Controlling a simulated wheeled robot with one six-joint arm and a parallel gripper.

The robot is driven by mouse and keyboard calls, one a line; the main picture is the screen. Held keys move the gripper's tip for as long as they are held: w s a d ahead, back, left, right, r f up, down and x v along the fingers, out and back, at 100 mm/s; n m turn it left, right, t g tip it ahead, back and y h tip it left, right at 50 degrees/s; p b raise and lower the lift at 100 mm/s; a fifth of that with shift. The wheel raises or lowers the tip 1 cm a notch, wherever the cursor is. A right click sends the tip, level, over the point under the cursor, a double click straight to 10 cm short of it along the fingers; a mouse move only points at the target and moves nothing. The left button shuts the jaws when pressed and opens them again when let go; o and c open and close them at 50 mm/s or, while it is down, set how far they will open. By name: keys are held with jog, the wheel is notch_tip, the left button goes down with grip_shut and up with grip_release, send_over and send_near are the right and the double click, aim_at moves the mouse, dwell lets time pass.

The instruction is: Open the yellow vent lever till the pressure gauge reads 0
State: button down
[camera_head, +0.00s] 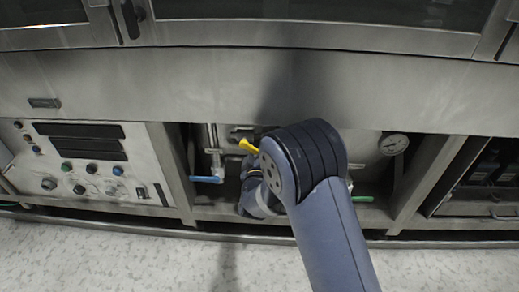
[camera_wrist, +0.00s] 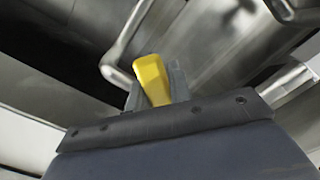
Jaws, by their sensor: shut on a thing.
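The yellow vent lever (camera_head: 249,146) shows in the head view just left of my arm, tilted, with its free end to the upper left. In the wrist view the yellow lever (camera_wrist: 151,80) stands between the grey fingers of my gripper (camera_wrist: 157,88), which is shut on it. In the head view my gripper is mostly hidden behind my own arm.
A blue-handled valve (camera_head: 206,179) is left of the lever and a green handle (camera_head: 362,198) is low on the right. A control panel (camera_head: 92,165) stands at the left. Metal pipes (camera_wrist: 122,48) run close to the lever. A steel ledge overhangs the bay; the floor in front is clear.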

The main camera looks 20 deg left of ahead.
jog(key=c, duration=1.3)
grip_release()
jog(key=p+v, duration=0.2)
jog(key=v, duration=0.9)
